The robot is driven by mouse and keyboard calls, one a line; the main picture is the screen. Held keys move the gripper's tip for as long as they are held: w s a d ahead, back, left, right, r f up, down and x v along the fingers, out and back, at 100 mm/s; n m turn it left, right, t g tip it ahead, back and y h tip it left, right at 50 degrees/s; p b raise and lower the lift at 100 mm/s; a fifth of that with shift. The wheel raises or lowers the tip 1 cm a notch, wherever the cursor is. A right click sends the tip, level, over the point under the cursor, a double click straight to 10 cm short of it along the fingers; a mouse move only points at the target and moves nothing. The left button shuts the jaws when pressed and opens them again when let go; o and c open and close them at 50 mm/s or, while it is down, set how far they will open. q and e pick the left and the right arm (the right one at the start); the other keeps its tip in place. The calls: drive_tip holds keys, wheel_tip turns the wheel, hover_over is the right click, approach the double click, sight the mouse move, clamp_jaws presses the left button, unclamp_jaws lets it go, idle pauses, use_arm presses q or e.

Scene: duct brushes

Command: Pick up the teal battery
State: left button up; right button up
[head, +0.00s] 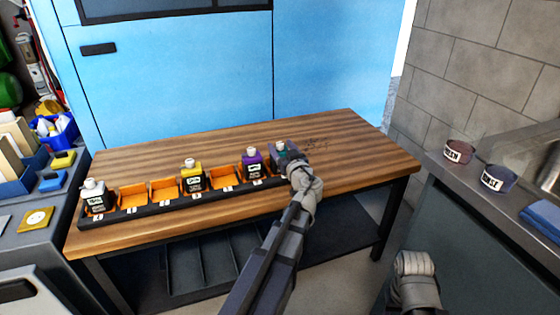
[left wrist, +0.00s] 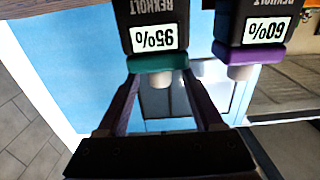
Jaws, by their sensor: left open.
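The teal battery (head: 281,147) stands at the right end of the black rack on the wooden table, mostly hidden by my left gripper (head: 288,160). In the left wrist view, which is upside down, the teal battery (left wrist: 157,62) has a dark body, a teal band, a pale cap and a label reading 95%. My left gripper (left wrist: 160,88) is open, with one finger on either side of the cap and the tips close to the teal band. I cannot tell whether they touch it.
The purple battery (head: 252,161), labelled 60% (left wrist: 266,28), stands close beside the teal one. The rack (head: 150,208) also holds a yellow battery (head: 193,176), a white battery (head: 95,196) and empty orange slots. The table's right end (head: 370,155) is clear.

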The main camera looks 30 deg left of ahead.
use_arm(q)
drive_tip(key=x, duration=0.4)
drive_tip(key=shift+w+a, duration=0.15)
drive_tip(key=shift+a, duration=0.05)
drive_tip(key=shift+c, duration=0.3)
clamp_jaws()
idle(0.9)
